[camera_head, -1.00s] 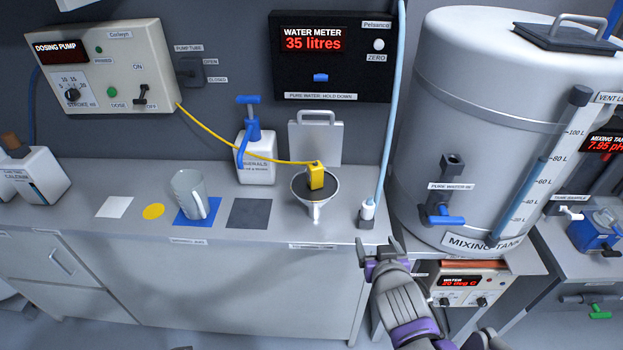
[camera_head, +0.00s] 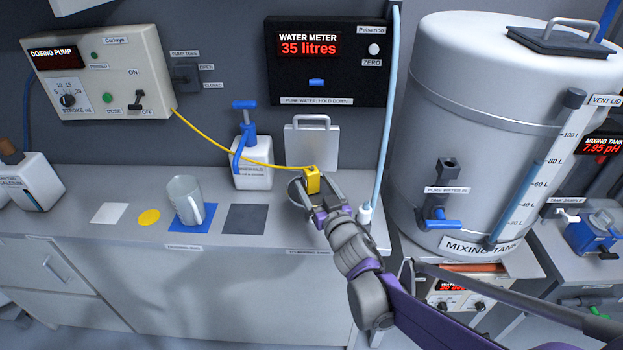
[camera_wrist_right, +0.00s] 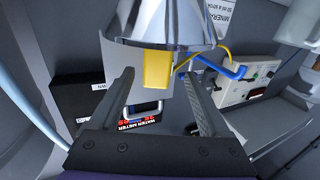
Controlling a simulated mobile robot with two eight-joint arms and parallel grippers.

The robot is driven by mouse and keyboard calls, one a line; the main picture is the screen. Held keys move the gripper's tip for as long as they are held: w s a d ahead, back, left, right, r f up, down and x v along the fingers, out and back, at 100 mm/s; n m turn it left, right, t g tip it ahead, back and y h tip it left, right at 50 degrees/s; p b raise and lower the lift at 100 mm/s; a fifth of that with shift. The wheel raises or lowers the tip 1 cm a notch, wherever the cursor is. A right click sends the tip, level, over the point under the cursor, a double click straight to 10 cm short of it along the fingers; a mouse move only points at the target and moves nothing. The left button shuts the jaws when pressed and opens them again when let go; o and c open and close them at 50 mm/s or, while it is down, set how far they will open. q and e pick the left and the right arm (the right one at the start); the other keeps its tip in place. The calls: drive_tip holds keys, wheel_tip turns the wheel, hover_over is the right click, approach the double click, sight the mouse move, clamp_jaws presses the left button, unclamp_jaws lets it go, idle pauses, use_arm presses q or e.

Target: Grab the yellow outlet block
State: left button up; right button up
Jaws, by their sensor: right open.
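The yellow outlet block (camera_head: 312,180) sits at the metal funnel on the counter, with a yellow tube running from it to the dosing pump (camera_head: 99,75). My right gripper (camera_head: 318,200) is open, with its fingers close to the block on its near side. In the right wrist view the block (camera_wrist_right: 158,70) shows ahead, between the two open fingers (camera_wrist_right: 158,92), with the shiny funnel (camera_wrist_right: 165,22) beside it. I cannot tell whether a finger touches the block. In the head view my gripper hides most of the funnel (camera_head: 297,192). My left gripper is not in view.
A white minerals pump bottle (camera_head: 254,165) stands left of the funnel and a grey board (camera_head: 311,146) behind it. A pale blue hose (camera_head: 383,130) hangs just right. A jug (camera_head: 187,195) stands on a blue mat. The mixing tank (camera_head: 480,120) is at right.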

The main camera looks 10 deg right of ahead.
sight(314, 179)
drive_tip(key=w, duration=0.4)
drive_tip(key=shift+w+r+p, duration=0.15)
drive_tip(key=shift+p, duration=0.25)
drive_tip(key=shift+c, duration=0.6)
clamp_jaws()
